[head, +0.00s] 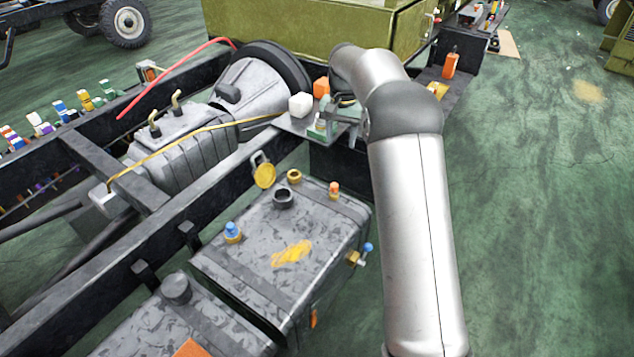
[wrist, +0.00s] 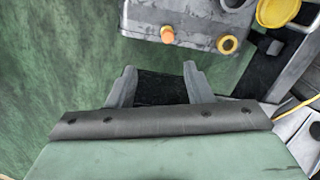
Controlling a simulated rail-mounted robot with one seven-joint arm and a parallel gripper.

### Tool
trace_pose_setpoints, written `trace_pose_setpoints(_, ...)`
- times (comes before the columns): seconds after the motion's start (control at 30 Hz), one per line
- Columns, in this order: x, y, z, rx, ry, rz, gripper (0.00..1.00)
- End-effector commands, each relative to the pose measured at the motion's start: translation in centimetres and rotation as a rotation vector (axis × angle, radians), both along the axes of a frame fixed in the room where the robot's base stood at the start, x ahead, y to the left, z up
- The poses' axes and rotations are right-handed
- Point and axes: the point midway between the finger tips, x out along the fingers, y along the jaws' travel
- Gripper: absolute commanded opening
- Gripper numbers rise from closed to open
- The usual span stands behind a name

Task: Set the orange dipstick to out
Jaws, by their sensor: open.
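The orange dipstick (head: 333,189) shows as a small orange knob standing near the back right corner of the grey tank (head: 340,212). Its knob sits low, close to the tank top; the stem below is hidden. The wrist view also shows the orange dipstick (wrist: 167,34), near the top edge of the picture on the tank (wrist: 190,33). My gripper (wrist: 158,82) is open, with two grey fingers apart and nothing between them. The knob lies beyond the fingertips, with a gap. In the head view my arm hides most of the gripper.
A blue-handled valve (head: 366,250) juts from the tank side. A ledge with a white block (head: 300,105) stands behind.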

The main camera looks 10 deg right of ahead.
Motion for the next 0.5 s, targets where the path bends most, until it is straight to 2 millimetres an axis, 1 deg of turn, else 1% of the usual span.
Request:
trace_pose_setpoints(0.03, 0.9, -0.1, -1.0, -0.001, 0.000, -0.012, 0.46)
trace_pose_setpoints(0.13, 1.8, -0.2, -1.7, -0.001, 0.000, -0.028, 0.46)
trace_pose_setpoints(0.27, 2.0, -0.2, -2.6, -0.002, 0.001, -0.031, 0.46)
trace_pose_setpoints(0.33, 1.9, -0.2, -3.6, -0.001, 0.002, -0.031, 0.46)
trace_pose_setpoints(0.47, 1.9, -0.2, -6.1, -0.001, 0.003, -0.030, 0.46)
trace_pose_setpoints(0.5, 1.8, -0.2, -7.0, -0.002, 0.004, -0.030, 0.46)
